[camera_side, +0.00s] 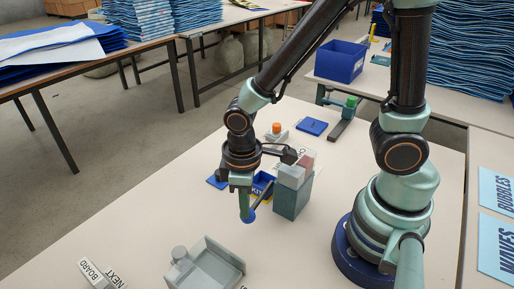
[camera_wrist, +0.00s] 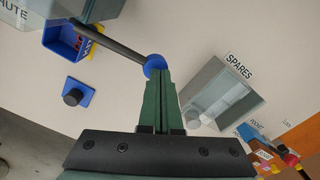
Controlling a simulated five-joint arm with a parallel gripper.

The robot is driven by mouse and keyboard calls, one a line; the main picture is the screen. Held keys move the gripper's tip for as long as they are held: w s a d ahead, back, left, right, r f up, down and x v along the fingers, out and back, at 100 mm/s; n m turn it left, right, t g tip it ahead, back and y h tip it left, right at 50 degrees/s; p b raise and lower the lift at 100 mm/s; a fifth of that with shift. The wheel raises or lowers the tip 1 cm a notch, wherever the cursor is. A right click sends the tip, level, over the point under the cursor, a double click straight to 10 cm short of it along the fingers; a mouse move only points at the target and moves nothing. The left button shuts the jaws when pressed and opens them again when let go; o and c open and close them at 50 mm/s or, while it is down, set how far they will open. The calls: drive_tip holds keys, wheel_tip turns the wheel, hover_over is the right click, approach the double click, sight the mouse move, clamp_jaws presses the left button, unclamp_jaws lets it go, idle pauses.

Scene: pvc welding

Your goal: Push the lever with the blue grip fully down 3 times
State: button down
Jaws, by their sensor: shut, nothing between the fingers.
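The lever is a thin dark rod (camera_side: 263,194) with a round blue grip (camera_side: 249,216) at its end. The rod slopes down to the left from a grey-green box (camera_side: 293,195) with a pale and reddish top. My gripper (camera_side: 246,208) is shut and points down at the blue grip, with its tips over or against it. In the wrist view the shut fingers (camera_wrist: 157,78) meet the blue grip (camera_wrist: 154,65) and partly cover it; the rod (camera_wrist: 112,43) runs to the upper left. I cannot tell whether the fingers touch the grip or how far down the lever is.
A small blue bin (camera_wrist: 64,40) lies behind the rod. A blue plate with a dark knob (camera_wrist: 73,92) is near it. A grey open tray (camera_side: 205,265) stands at the front, beside the SPARES label (camera_wrist: 239,65). An orange button (camera_side: 277,128) is farther back. The table left of the grip is clear.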

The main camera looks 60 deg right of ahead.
wheel_tip(320, 180, up, 8)
drive_tip(key=shift+r, duration=0.15)
idle(1.1)
idle(0.6)
drive_tip(key=w+d+r+m+t, duration=0.3)
drive_tip(key=d+r+m+t, duration=0.2)
drive_tip(key=d+r, duration=0.4)
drive_tip(key=d+m, duration=0.1)
drive_tip(key=d, duration=0.1)
drive_tip(key=shift+d+r+t, duration=0.3)
drive_tip(key=shift+r, duration=0.1)
idle(0.7)
